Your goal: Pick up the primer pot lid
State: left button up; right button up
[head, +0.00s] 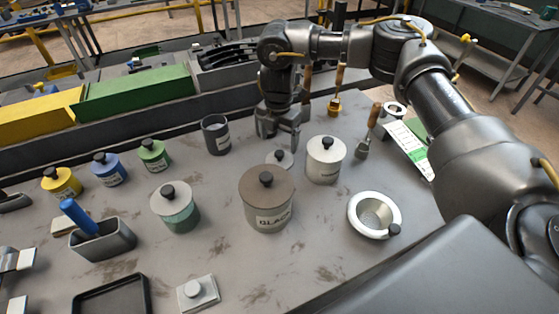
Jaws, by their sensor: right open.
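I cannot read a primer label on any pot. A small round grey lid (280,160) with a dark knob lies on the bench, behind the large brown-lidded pot (268,205), which partly hides it. A white lidded pot (325,165) with a label too small to read stands to its right. A dark grey pot (215,138) without a lid stands to its left. My right gripper (280,138) points down just behind the small grey lid, open, with nothing seen between its fingers. I cannot tell whether it touches the bench. My left gripper is not in view.
A grey-green pot (176,212), small yellow (62,182), blue (107,170) and green (153,155) pots stand on the left. A white ring-shaped bowl (360,232) is on the right. A brush (366,140) stands right of the white pot.

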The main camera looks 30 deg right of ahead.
aim_at(279, 153)
jog(key=shift+f, duration=0.95)
jog(key=shift+s+f, duration=0.1)
jog(key=shift+f, duration=0.3)
notch_tip(279, 153, down, 4)
jog(key=shift+d+f+p, duration=0.1)
jog(key=shift+f+p, duration=0.15)
jog(key=shift+p, duration=0.3)
jog(key=c, duration=0.6)
